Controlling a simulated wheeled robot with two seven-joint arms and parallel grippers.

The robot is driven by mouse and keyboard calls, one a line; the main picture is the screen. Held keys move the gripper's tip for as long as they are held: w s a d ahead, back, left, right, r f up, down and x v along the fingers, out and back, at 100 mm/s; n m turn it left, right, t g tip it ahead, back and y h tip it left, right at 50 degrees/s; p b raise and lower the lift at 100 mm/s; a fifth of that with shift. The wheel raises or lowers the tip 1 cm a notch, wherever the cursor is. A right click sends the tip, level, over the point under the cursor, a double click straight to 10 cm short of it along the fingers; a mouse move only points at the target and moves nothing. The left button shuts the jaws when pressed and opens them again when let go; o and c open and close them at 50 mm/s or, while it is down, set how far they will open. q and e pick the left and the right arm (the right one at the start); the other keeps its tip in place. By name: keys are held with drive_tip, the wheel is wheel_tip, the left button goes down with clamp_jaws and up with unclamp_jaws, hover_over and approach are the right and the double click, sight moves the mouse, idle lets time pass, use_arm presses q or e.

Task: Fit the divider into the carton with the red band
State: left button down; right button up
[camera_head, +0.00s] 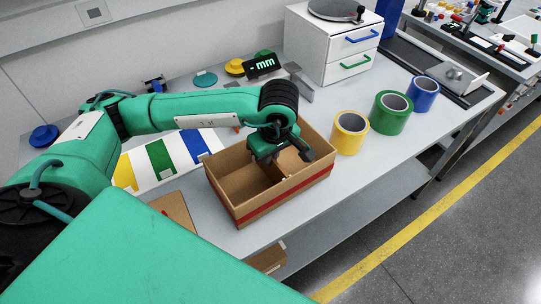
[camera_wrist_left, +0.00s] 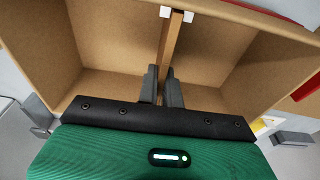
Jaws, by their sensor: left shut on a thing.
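The open brown carton (camera_head: 225,193) with a red band (camera_head: 283,200) along its outside stands on the grey bench in the head view. My left gripper (camera_head: 277,157) reaches down into the carton from above. In the left wrist view its fingers (camera_wrist_left: 162,88) are shut on the brown divider (camera_wrist_left: 173,42), a thin upright panel seen edge-on inside the carton (camera_wrist_left: 103,86). White guides (camera_wrist_left: 165,12) sit on either side of the divider's far end at the carton wall. The divider's lower edge is hidden, so I cannot tell whether it touches the floor. My right gripper is not in view.
Yellow (camera_head: 349,132), green (camera_head: 391,112) and blue (camera_head: 423,94) tape rolls stand right of the carton. A white drawer cabinet (camera_head: 322,52) and a small display (camera_head: 262,66) stand behind. A colour-striped sheet (camera_head: 142,166) lies left. The bench's front edge is close to the carton.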

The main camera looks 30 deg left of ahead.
use_arm(q)
drive_tip(key=c, duration=1.5)
unclamp_jaws()
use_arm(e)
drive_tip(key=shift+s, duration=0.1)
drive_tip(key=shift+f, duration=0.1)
